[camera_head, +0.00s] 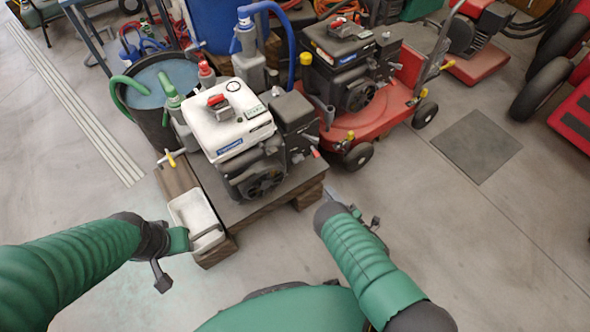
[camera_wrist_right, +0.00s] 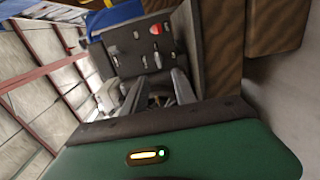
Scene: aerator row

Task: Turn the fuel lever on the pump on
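The pump (camera_head: 230,125) has a white top with a red cap and a dark engine body. It stands on a dark platform. A small red-tipped lever (camera_head: 316,153) sticks out from its right side; I cannot tell if it is the fuel lever. In the right wrist view a dark panel (camera_wrist_right: 145,50) carries a red knob (camera_wrist_right: 155,29) and several small grey ones. My right gripper (camera_head: 332,194) is right of the platform, below the pump; its two fingers (camera_wrist_right: 157,80) are apart and empty, facing the panel. My left gripper (camera_head: 170,262) is near the white tray; its opening is unclear.
The platform (camera_head: 233,208) is on the floor. A white tray (camera_head: 194,215) sits at its left front. A dark bucket (camera_head: 155,92) with a green hose stands behind left. A red wheeled machine (camera_head: 372,120) stands behind right. Floor at the right front is clear.

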